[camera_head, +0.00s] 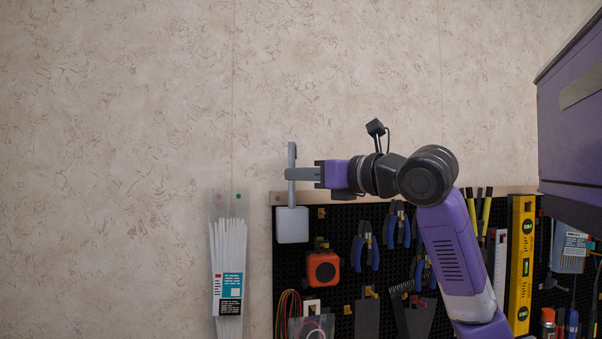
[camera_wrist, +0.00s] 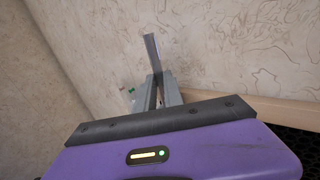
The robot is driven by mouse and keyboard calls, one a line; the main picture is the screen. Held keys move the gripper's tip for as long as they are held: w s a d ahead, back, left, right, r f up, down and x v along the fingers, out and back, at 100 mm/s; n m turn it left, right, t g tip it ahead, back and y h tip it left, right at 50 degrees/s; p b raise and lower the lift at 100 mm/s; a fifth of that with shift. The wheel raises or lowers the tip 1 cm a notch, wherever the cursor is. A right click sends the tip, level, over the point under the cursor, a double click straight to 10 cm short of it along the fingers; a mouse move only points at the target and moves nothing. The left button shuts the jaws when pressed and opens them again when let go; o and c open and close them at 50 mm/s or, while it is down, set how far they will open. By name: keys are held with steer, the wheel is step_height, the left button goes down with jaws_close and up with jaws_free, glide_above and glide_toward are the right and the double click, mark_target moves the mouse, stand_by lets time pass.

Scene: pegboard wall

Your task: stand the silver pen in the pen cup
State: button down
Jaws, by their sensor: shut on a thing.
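The silver pen (camera_head: 291,155) stands upright in my gripper (camera_head: 298,174), which is shut on it around its middle. In the wrist view the pen (camera_wrist: 152,52) rises between the two fingertips of my gripper (camera_wrist: 160,88). The pen cup (camera_head: 292,225), a light grey box at the top left of the pegboard, is directly below. The pen's lower end meets the line of the cup's top rim. I cannot tell whether the tip is inside the cup or just above or in front of it. The cup's inside is hidden.
The black pegboard (camera_head: 338,225) carries an orange tape measure (camera_head: 323,269), blue-handled pliers (camera_head: 365,246) and a yellow level (camera_head: 521,265). A bag of white cable ties (camera_head: 228,255) hangs left of the board. A purple cabinet (camera_head: 570,130) is at the upper right. The wall above is bare.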

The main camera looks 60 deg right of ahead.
steer(key=shift+f+b, duration=1.6)
steer(key=shift+f, duration=0.4)
steer(key=c, duration=1.4)
jaws_free()
steer(key=shift+s, duration=0.25)
steer(key=b, duration=0.2)
glide_toward(295, 193)
steer(key=shift+w+a, duration=0.2)
